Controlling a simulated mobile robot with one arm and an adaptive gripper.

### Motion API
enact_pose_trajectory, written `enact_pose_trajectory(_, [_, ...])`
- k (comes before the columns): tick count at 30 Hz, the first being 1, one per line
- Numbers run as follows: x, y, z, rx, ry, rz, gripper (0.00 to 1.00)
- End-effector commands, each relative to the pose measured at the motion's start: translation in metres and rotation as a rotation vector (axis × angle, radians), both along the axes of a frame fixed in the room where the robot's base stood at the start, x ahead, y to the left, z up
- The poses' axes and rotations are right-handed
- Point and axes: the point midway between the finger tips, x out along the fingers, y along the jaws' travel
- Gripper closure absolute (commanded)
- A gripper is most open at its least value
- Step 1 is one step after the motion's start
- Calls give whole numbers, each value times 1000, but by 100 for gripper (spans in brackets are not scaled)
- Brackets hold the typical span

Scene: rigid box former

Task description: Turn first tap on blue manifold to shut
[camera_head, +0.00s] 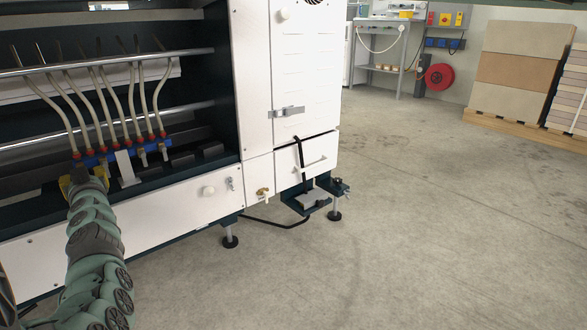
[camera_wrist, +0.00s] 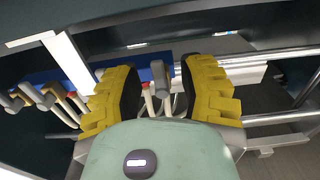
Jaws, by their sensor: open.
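The blue manifold (camera_head: 95,160) lies along the shelf of the white machine at the left, with pale hoses and red fittings above it. It also shows in the wrist view (camera_wrist: 142,75). My gripper (camera_head: 80,180) is at its left end in the head view and hides that part. In the wrist view my gripper (camera_wrist: 158,85) is open, with yellow fingers on either side of a grey tap handle (camera_wrist: 158,74) at the manifold's end. I cannot tell whether either finger touches it. Other grey taps (camera_wrist: 40,97) are to the left of the fingers.
A white bracket (camera_head: 125,167) stands in front of the manifold, beside my gripper. Metal rails (camera_head: 120,60) cross the machine opening above. The machine's white lower panel (camera_head: 150,212) lies below the shelf. The concrete floor (camera_head: 400,220) to the right is clear.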

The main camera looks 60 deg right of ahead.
Motion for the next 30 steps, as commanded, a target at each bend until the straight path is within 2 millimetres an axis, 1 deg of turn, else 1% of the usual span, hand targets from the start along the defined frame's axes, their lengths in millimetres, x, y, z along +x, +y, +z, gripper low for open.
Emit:
enact_pose_trajectory(5, [0,1,0,0,0,1,60])
enact_pose_trajectory(6, [0,1,0,0,0,1,56])
enact_pose_trajectory(19, [0,1,0,0,0,1,100])
enact_pose_trajectory(30, [0,1,-1,2,0,1,100])
